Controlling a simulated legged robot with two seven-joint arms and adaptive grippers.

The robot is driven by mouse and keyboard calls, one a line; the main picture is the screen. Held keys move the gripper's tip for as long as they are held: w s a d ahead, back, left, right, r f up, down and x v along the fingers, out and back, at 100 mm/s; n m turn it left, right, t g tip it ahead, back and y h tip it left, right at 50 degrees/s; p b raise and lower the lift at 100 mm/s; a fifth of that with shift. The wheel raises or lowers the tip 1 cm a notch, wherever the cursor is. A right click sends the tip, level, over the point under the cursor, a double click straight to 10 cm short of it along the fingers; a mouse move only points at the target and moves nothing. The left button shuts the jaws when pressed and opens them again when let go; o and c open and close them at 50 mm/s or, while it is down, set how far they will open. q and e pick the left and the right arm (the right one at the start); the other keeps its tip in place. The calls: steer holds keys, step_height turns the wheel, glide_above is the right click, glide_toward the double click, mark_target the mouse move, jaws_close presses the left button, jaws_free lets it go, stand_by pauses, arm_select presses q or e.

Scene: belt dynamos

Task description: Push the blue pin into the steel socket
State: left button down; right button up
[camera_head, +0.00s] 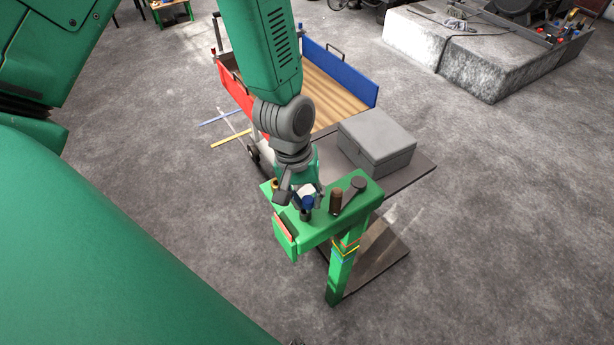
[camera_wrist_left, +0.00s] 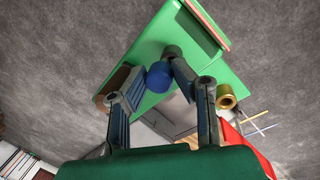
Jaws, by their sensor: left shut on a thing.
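The blue pin (camera_head: 307,202) is between the fingers of my left gripper (camera_head: 302,194), over the green stand (camera_head: 320,228). The left wrist view also shows the blue pin (camera_wrist_left: 158,76) between the two fingers of the left gripper (camera_wrist_left: 152,84), which is shut on it. A short grey cylinder, apparently the steel socket (camera_wrist_left: 172,52), stands on the green top right beside the pin in that view. In the head view a dark grey part, likely the same socket (camera_head: 305,215), shows just below the pin. I cannot tell whether the pin's lower end is inside it. My right gripper is not in view.
A brown cylinder (camera_head: 336,201) and a dark grey lever-like part (camera_head: 355,187) stand close to the right of the pin. A brass ring (camera_wrist_left: 226,97) is on the other side. A grey box (camera_head: 376,141) sits on the table behind, near a red-and-blue-sided cart (camera_head: 341,73).

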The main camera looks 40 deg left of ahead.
arm_select(q)
steer(key=shift+a, duration=0.6)
steer(key=shift+d, duration=0.4)
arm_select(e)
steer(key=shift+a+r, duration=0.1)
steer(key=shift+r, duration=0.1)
arm_select(q)
steer(key=shift+f, duration=0.15)
steer(key=shift+a+f, duration=0.3)
steer(key=shift+f, duration=0.25)
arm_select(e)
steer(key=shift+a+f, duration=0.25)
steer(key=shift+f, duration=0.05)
arm_select(q)
steer(key=shift+d+f+b, duration=0.15)
steer(key=shift+f+b, duration=0.3)
steer(key=shift+f, duration=0.1)
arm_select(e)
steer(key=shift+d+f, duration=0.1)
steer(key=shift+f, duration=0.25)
arm_select(q)
steer(key=c, duration=1.3)
jaws_free()
steer(key=shift+o, duration=0.2)
